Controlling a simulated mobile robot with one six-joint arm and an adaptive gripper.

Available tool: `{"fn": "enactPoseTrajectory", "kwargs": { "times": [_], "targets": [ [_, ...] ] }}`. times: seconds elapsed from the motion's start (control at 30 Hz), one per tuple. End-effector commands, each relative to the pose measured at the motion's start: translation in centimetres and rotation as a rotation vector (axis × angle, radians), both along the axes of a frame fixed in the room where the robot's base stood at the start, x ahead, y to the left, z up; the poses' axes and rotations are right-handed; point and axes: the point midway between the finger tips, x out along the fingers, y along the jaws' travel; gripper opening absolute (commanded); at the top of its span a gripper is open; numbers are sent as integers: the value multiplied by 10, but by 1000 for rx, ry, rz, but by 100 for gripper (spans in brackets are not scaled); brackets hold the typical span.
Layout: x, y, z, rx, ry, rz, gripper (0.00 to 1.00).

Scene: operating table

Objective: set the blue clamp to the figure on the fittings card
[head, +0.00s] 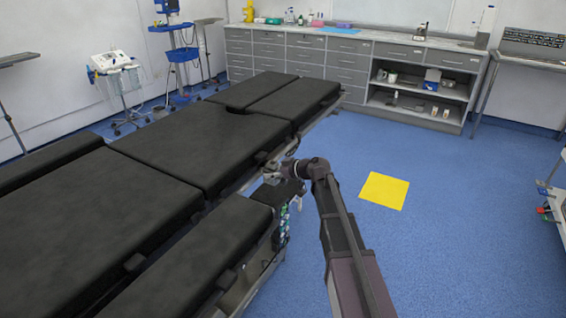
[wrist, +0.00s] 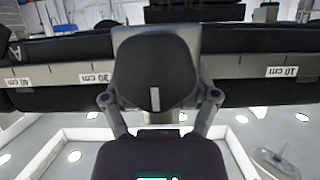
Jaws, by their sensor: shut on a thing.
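In the wrist view my gripper (wrist: 155,105) is shut on a dark rounded knob (wrist: 152,62) with a short white mark. The knob stands in front of a grey side rail (wrist: 230,68) with white labels. The labels are upside down: the right one (wrist: 282,71) reads 10 cm, the far left one (wrist: 17,83) seems to read 40 cm, and the figure on the one between (wrist: 95,78) is unclear. The knob hides part of the rail. I cannot make out any blue on the clamp. In the head view my gripper (head: 272,172) is beside the operating table's edge. I cannot identify the fittings card.
The black padded operating table (head: 170,145) fills the left and middle. Small green and white items (head: 283,222) hang at its near side. A yellow square (head: 384,190) lies on the open blue floor to the right. Grey cabinets (head: 300,62) line the back wall.

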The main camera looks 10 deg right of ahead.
Motion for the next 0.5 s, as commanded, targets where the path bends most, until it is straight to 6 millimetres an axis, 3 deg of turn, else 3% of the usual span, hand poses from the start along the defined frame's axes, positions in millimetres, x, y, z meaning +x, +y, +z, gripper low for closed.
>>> {"fn": "enactPoseTrajectory", "kwargs": {
  "times": [0.03,0.2,0.5],
  "targets": [
    [-12,7,0,1,1,3,16],
    [-24,17,0,0,2,4,16],
    [-24,19,0,0,2,3,16]
  ]
}}
